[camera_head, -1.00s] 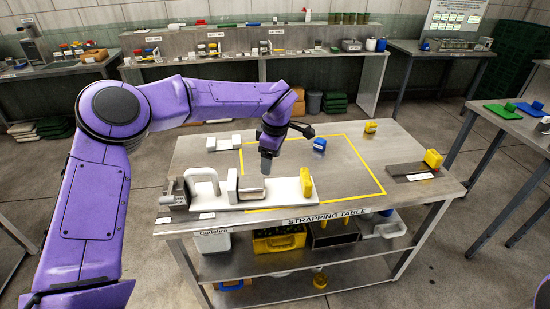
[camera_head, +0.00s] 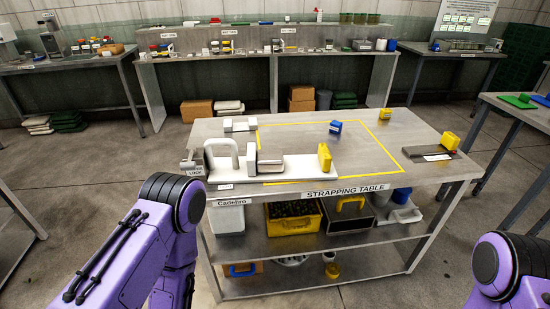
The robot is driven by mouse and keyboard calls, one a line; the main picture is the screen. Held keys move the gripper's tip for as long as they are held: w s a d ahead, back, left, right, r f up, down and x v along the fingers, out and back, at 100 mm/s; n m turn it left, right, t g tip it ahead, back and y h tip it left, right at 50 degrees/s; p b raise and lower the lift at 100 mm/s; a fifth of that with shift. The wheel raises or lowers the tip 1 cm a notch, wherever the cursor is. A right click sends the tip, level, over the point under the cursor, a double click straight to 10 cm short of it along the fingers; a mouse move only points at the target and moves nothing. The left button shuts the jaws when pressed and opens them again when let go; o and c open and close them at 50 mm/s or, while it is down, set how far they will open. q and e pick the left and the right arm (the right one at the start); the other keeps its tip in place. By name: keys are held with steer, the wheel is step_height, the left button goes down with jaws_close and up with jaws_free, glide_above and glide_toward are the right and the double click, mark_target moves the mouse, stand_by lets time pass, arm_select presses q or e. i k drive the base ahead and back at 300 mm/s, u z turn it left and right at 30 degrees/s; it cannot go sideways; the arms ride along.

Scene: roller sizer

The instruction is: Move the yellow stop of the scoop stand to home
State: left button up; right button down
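Several yellow blocks that look like stops show on the strapping table (camera_head: 228,198). One yellow block (camera_head: 325,157) stands upright at the right end of a white board (camera_head: 300,166), with a metal block and a white handle to its left. A second yellow block (camera_head: 449,141) stands on a dark flat plate (camera_head: 428,158) at the table's right edge. A small yellow block (camera_head: 385,114) sits at the back. I cannot tell which belongs to the scoop stand; the small labels are unreadable. Only upper parts of my arms show at the bottom left and bottom right. Both grippers are out of view.
A blue block (camera_head: 335,127) stands inside the yellow taped outline. A white two-part piece (camera_head: 240,124) lies at the back left. The shelf below holds a yellow crate (camera_head: 293,221) and bins. Another table with green and blue pieces (camera_head: 519,101) stands at right.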

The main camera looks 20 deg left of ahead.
mark_target(324, 156)
steer(key=u, duration=0.25)
steer(key=k, duration=0.1)
steer(key=z, duration=0.85)
steer(key=i, duration=1.5)
steer(key=u, duration=0.9)
steer(key=i, duration=0.4)
steer(key=u, duration=0.4)
steer(key=k, duration=0.5)
steer(key=u, duration=1.7)
steer(key=k, duration=0.8)
steer(key=z, duration=0.45)
